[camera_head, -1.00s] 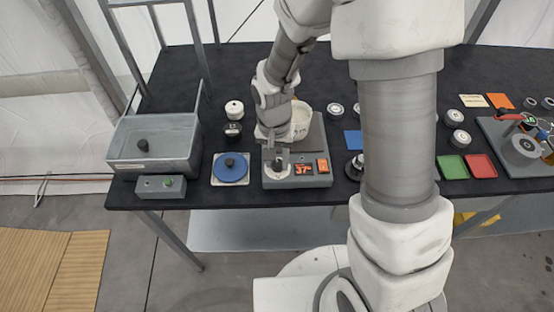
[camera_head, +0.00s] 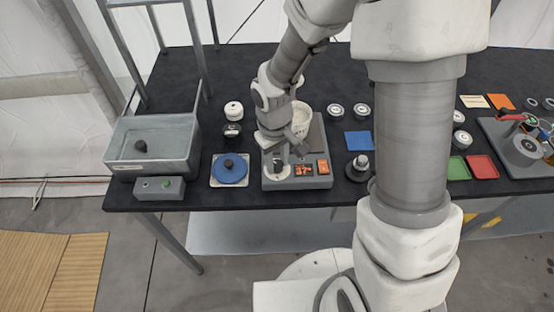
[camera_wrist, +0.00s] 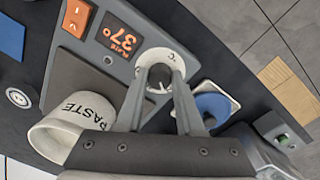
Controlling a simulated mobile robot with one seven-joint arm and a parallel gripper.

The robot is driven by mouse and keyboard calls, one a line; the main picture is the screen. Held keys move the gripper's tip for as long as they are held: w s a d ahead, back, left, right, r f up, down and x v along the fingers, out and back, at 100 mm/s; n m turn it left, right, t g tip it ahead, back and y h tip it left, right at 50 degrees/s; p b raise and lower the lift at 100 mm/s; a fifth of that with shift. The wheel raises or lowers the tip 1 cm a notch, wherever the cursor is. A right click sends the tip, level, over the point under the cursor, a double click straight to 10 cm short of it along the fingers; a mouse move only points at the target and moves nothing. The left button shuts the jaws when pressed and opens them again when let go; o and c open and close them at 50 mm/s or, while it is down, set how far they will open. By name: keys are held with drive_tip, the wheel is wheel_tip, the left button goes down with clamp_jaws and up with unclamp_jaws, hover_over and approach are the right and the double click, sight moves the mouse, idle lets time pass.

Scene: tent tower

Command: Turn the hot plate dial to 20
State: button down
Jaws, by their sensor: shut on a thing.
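The grey hot plate (camera_head: 310,184) stands near the table's front edge. It also shows in the wrist view (camera_wrist: 82,88). Its dial (camera_wrist: 158,82) has a white round scale and sits at the left of the front panel in the head view (camera_head: 270,173). The orange display (camera_wrist: 117,38) reads 37°. My gripper (camera_wrist: 160,72) is shut on the dial's knob, with one finger on each side of it; the fingers hide part of the scale. In the head view my gripper (camera_head: 279,160) reaches down to the dial.
A white beaker marked PASTE (camera_wrist: 72,128) stands on the hot plate, close to my gripper. An orange switch (camera_head: 323,167) is right of the display. A blue round dish (camera_head: 230,169) is to the left, with a grey basin (camera_head: 155,150) beyond it.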

sight(275, 165)
drive_tip(key=shift+n, duration=0.4)
drive_tip(key=c, duration=0.5)
unclamp_jaws()
drive_tip(key=shift+c, duration=0.2)
drive_tip(key=shift+r, duration=0.1)
wheel_tip(275, 165, up, 17)
drive_tip(key=p, duration=0.2)
drive_tip(key=shift+s+a+r, duration=0.15)
drive_tip(key=shift+s+a, duration=0.05)
drive_tip(key=shift+a, duration=0.1)
drive_tip(key=s+d+r+m+t, duration=0.5)
drive_tip(key=s+d+r+m, duration=0.1)
drive_tip(key=s+d+r, duration=0.4)
drive_tip(key=shift+s+d+m, duration=0.3)
drive_tip(key=shift+s+d, duration=0.35)
drive_tip(key=shift+s, duration=0.4)
